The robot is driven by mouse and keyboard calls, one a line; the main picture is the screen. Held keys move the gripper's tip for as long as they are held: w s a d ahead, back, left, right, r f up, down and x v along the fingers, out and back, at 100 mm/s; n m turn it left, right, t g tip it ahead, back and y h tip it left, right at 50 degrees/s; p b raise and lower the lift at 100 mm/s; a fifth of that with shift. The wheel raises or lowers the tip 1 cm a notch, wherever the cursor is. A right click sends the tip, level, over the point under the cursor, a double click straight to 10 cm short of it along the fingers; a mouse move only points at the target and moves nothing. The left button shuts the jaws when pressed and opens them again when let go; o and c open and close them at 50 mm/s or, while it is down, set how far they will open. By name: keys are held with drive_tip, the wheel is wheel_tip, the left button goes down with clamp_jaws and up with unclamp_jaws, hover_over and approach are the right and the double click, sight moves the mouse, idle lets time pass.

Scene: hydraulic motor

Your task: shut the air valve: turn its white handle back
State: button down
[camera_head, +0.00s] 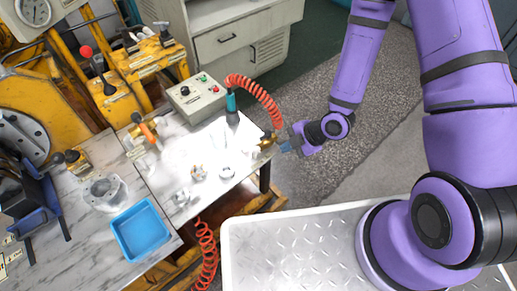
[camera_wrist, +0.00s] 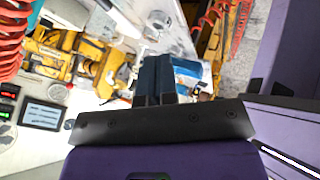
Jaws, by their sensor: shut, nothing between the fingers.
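In the head view my gripper (camera_head: 286,147) is at the right edge of the bright worktable, level with the tabletop. Its blue fingers point left toward a small brass-coloured fitting (camera_head: 267,140) at the table edge, which looks like the air valve. A small gap seems to separate them, but contact is hard to judge. I cannot make out the white handle against the bright tabletop. In the wrist view the dark blue fingers (camera_wrist: 156,68) are together with nothing between them, and they hide part of what lies beyond.
A red coiled hose (camera_head: 256,92) arches above the fitting, near my gripper. A control box (camera_head: 196,97) stands behind it. Several small metal parts and a blue tray (camera_head: 141,231) are on the tables. Open floor (camera_head: 330,170) lies right of the table.

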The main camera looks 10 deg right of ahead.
sight(256, 143)
drive_tip(key=shift+w+a+f, duration=0.85)
drive_tip(key=shift+a+f, duration=0.3)
drive_tip(key=shift+a, duration=0.25)
drive_tip(key=shift+w+a+f, duration=0.9)
drive_tip(key=shift+a+f, duration=0.25)
drive_tip(key=shift+a, duration=0.2)
drive_tip(key=shift+w+a+f, duration=0.85)
drive_tip(key=shift+a+f, duration=0.3)
drive_tip(key=shift+a, duration=0.25)
